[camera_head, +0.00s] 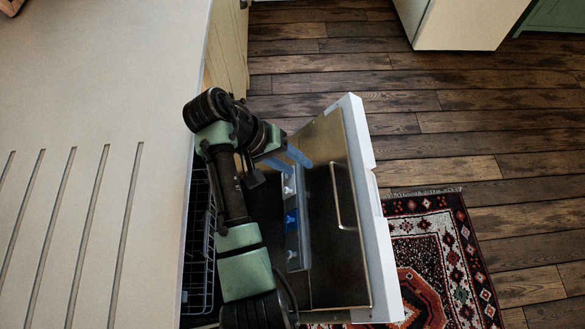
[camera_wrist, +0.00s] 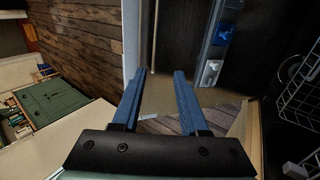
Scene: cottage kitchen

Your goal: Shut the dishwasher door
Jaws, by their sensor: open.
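The dishwasher door (camera_head: 328,220) stands open, tilted outward from the counter, with its dark inner face and white edge showing. A detergent dispenser strip with a blue part runs along its inner face. In the wrist view the door (camera_wrist: 184,35) fills the upper middle. My gripper (camera_head: 293,158) is open and empty, its blue fingers over the far part of the door's inner face. In the wrist view the fingers (camera_wrist: 160,73) point toward the door's side edge; I cannot tell whether they touch it. My arm hides part of the dishwasher opening.
A wire rack (camera_head: 200,245) shows inside the dishwasher, also at the right in the wrist view (camera_wrist: 300,90). The pale counter (camera_head: 100,130) with grooves lies left. A patterned rug (camera_head: 435,255) lies on the wooden floor beyond the door.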

